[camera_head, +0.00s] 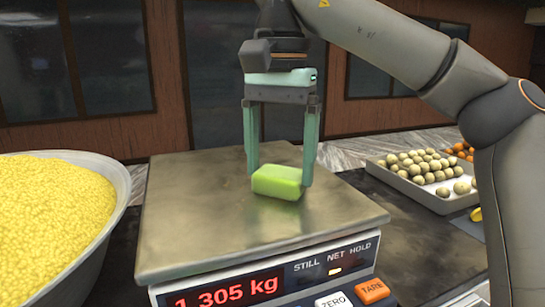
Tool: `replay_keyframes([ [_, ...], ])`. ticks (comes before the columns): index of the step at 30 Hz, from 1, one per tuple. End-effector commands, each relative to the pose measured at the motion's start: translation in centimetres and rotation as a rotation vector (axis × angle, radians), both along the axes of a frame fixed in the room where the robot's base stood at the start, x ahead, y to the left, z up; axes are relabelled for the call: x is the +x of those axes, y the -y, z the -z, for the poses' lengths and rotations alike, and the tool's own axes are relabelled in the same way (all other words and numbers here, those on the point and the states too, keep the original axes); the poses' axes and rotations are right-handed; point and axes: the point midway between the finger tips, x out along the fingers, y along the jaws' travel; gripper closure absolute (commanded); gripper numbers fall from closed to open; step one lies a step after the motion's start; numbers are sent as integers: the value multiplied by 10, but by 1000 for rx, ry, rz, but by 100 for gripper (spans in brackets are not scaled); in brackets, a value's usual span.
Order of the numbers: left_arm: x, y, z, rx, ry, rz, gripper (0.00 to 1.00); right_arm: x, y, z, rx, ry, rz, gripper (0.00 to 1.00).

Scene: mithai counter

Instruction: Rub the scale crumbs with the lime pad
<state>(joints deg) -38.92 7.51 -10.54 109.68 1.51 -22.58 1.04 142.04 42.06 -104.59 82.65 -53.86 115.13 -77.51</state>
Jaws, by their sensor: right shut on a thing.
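The lime pad (277,182) is a light green block at the middle of the scale's metal plate. My right gripper (281,178) points down from above and is shut on the lime pad, one finger at each side. The pad looks low against the plate; I cannot tell whether it touches. The scale (200,225) has a flat steel plate and a red display reading 1.305 kg. I cannot make out separate crumbs on the plate. My left gripper is not in view.
A large metal bowl of yellow grains (118,176) stands close at the left of the scale. A tray (450,205) of pale round sweets and some orange ones stands at the right. An orange TARE button (372,290) is on the scale's front. My right arm spans the right side.

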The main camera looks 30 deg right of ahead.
Motion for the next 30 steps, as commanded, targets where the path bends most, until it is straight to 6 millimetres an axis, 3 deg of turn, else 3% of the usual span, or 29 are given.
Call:
replay_keyframes([
  [8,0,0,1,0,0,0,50,-4,-8,2,-3,-10,-3,58],
  [30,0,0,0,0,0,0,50,8,-56,1,-1,-5,-3,58],
])
